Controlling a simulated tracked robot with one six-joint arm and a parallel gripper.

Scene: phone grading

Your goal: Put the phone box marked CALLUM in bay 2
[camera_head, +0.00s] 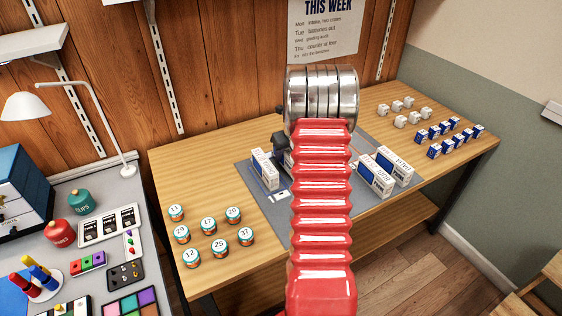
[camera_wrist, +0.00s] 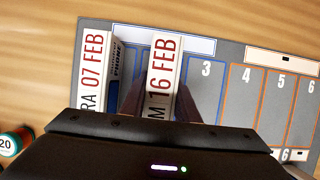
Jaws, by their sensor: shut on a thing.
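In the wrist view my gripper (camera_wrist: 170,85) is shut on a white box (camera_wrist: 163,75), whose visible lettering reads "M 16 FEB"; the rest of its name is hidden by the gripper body. The box is over the grey mat (camera_wrist: 228,52), just left of bay 3 (camera_wrist: 204,85), where bay 2 lies. I cannot tell if it touches the mat. A box ending "RA 07 FEB" (camera_wrist: 93,72) stands to its left on the mat, apart from it; it also shows in the head view (camera_head: 264,168). In the head view my arm mostly hides the gripper and held box.
In the wrist view bays 4 (camera_wrist: 241,95), 5 (camera_wrist: 277,105) and 6 (camera_wrist: 305,110) look clear in their visible parts. Two more white-and-blue boxes (camera_head: 376,174) (camera_head: 396,165) stand at the mat's right. Several numbered tins (camera_head: 208,224) stand left, small blue-white boxes (camera_head: 447,139) right.

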